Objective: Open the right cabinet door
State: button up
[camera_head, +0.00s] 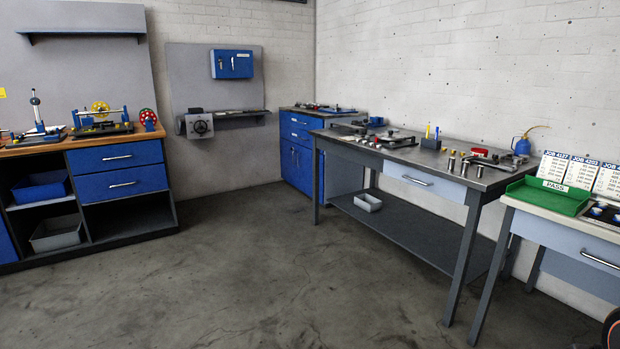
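A small blue wall cabinet (238,70) hangs on a grey panel at the back wall, with what look like two small light handles on its front. It appears shut. A blue floor cabinet (297,160) stands in the back corner, with drawer handles above and door fronts below. Its fronts look shut, and its right part is partly hidden by the steel workbench. I cannot tell which of these the right cabinet door belongs to. My gripper is not in view.
The steel workbench (424,202) stands along the right wall, holding tools and small metal parts. A light table (563,232) with a green tray (548,196) is at right. A wooden-topped bench (88,141) is at left. The concrete floor between is clear.

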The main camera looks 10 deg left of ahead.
aim_at(305, 154)
jog(key=i+j+u, duration=0.6)
jog(key=i, duration=0.15)
jog(key=i+j+u, duration=0.3)
jog(key=i, duration=0.55)
jog(key=i+l+u, duration=0.25)
jog(key=i, duration=0.6)
jog(key=i+j, duration=0.1)
jog(key=i, duration=1.65)
jog(key=i+z, duration=0.15)
jog(key=i, duration=0.3)
jog(key=i+j+z, duration=0.1)
jog(key=i, duration=0.3)
jog(key=i+j+z, duration=0.15)
jog(key=i, duration=0.25)
jog(key=i+j+z, duration=0.15)
jog(key=i, duration=0.3)
jog(key=i+j+z, duration=0.4)
jog(key=i, duration=0.25)
jog(key=j, duration=0.1)
